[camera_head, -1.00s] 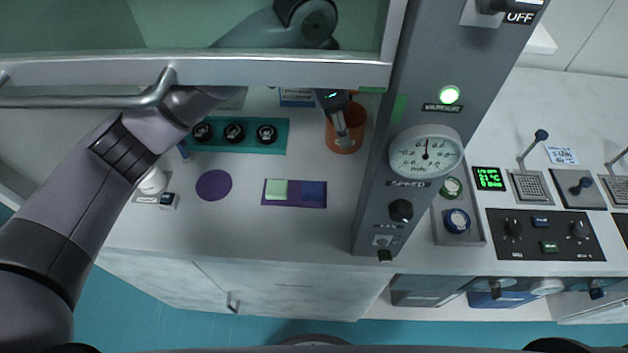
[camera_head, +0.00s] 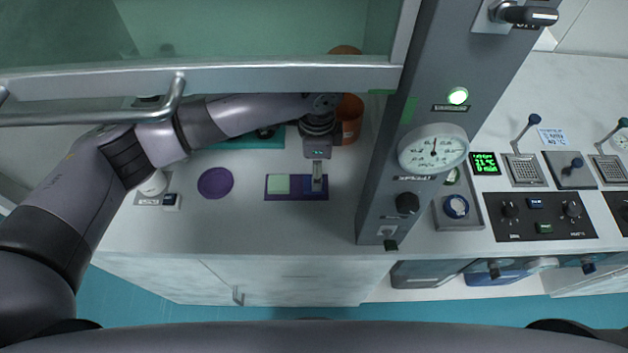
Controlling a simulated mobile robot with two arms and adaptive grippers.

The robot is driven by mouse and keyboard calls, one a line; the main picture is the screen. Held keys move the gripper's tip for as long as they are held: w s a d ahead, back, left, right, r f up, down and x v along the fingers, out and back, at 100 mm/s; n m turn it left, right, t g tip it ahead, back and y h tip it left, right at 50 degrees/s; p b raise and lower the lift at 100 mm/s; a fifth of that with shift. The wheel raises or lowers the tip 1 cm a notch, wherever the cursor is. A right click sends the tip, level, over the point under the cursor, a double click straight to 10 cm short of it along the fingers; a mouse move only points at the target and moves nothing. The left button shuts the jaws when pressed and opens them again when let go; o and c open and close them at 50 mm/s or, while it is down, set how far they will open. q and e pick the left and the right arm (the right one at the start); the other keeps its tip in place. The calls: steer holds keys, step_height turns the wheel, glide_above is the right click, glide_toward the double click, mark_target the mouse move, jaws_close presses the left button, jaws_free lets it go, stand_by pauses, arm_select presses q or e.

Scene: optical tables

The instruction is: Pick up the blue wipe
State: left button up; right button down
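The blue wipe (camera_head: 308,185) lies on the right part of a purple tray (camera_head: 296,197). A pale green wipe (camera_head: 279,184) lies beside it on the left part. My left gripper (camera_head: 317,182) reaches down from the back, with its fingertips over the blue wipe and hiding its middle. The fingers look like one narrow strip from this angle, so I cannot tell whether they are open, shut or touching the wipe. My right gripper is not in view.
An orange cup (camera_head: 350,116) stands behind my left gripper. A raised hood sash (camera_head: 200,80) crosses above the worktop, and a grey post with a gauge (camera_head: 433,148) stands to the right. A purple disc (camera_head: 215,183) lies to the left. The front worktop is clear.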

arm_select(q)
steer(key=shift+f, duration=0.25)
steer(key=f+p, duration=0.1)
steer(key=f, duration=0.2)
steer(key=shift+s+a+f+p, duration=0.1)
steer(key=shift+a+f+p, duration=0.25)
steer(key=shift+f, duration=0.5)
steer(key=shift+c, duration=0.6)
steer(key=c, duration=0.7)
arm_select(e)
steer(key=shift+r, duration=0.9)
